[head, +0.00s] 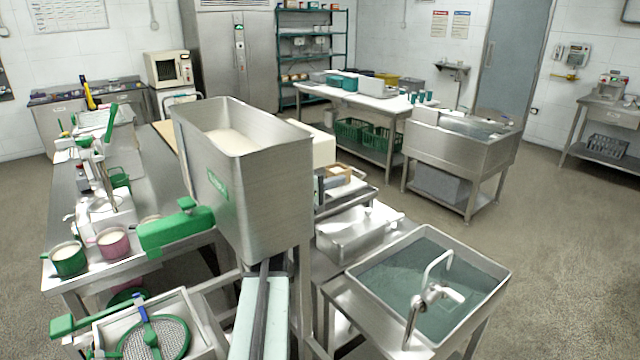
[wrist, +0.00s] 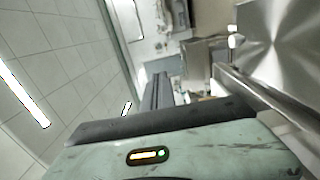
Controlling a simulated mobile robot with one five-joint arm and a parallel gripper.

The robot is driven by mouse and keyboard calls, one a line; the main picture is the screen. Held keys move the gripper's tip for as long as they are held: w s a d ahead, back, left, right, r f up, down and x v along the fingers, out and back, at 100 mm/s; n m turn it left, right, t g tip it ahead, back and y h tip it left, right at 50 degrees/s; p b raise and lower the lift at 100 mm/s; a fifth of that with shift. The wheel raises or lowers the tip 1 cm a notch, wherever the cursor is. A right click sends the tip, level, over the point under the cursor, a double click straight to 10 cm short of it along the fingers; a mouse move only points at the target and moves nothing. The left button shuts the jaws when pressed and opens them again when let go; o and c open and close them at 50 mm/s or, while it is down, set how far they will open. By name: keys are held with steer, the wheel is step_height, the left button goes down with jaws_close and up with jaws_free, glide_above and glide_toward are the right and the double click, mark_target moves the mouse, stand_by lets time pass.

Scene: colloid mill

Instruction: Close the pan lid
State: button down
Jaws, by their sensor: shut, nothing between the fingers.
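A tall steel pan-like container (head: 235,190) with a green label stands in the middle of the head view. Its top is open and pale contents show inside. I cannot surely make out a separate lid. My gripper (head: 265,266) is low in front of the container's lower part; whether it touches is unclear. In the wrist view, my gripper (wrist: 155,88) shows as dark, closed bars with nothing held. A shiny steel surface (wrist: 283,40) with a round sheen fills the right of that view; I cannot tell which part it is.
A steel sink (head: 430,285) with a tap is at the front right. A steel bench (head: 155,185) with a green pot (head: 68,260) and a pink pot (head: 113,243) is at left. A round sieve (head: 155,338) lies below it. Open floor (head: 560,260) is at right.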

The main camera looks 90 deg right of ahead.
steer(key=shift+s+d, duration=0.1)
steer(key=shift+s, duration=0.15)
steer(key=shift+w, duration=0.1)
steer(key=v, duration=0.7)
steer(key=shift+w+a, duration=0.2)
steer(key=shift+w, duration=0.05)
